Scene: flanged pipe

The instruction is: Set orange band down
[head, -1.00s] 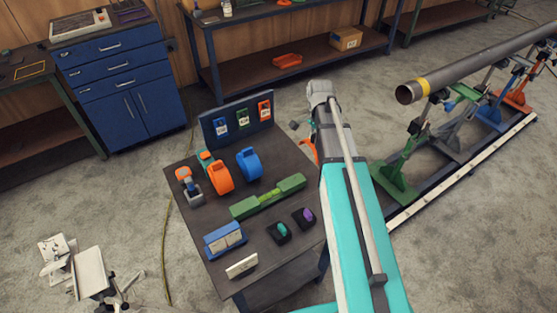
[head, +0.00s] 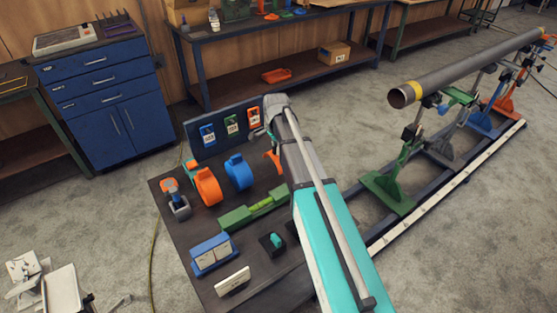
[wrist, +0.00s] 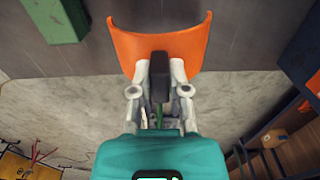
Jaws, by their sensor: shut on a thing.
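The orange band (wrist: 160,45) is a curved shell that fills the top middle of the wrist view. My gripper (wrist: 160,75) is shut on the middle of its near edge. In the head view the band (head: 272,161) shows as a small orange piece beside my arm, over the right side of the dark table (head: 180,245). My arm hides most of the gripper there. I cannot tell whether the band touches the tabletop.
A green tool (head: 254,209) lies on the table, left of my arm. Orange (head: 207,186) and blue (head: 238,172) rolls stand behind it. A board with tags (head: 221,127) is at the back. The pipe (head: 470,70) rests on stands to the right.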

